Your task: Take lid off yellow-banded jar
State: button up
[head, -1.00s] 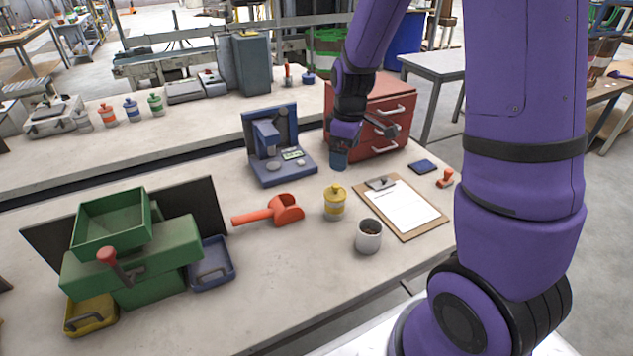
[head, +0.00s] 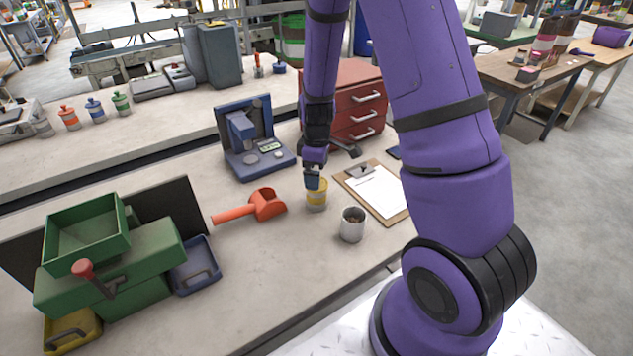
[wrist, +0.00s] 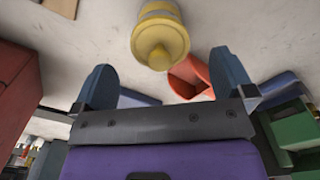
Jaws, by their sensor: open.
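The yellow-banded jar (head: 316,197) stands upright on the bench, between the orange scoop and the clipboard. Its yellow lid (wrist: 160,48) with a round knob is on it in the wrist view. My gripper (head: 313,180) is above and just behind the jar in the head view, covering most of the lid there. In the wrist view my gripper (wrist: 162,85) is open, with its two blue fingers wide apart. The jar lies ahead of the gap between them, and I see no finger touching it.
A grey cup with dark pellets (head: 352,226) stands close in front of the jar. A clipboard (head: 377,193) lies to the right, an orange scoop (head: 262,205) to the left. A blue press (head: 250,150) and red drawers (head: 352,100) stand behind.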

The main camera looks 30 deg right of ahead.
jog(key=shift+f, duration=1.45)
jog(key=c, duration=1)
jog(key=shift+o, duration=0.2)
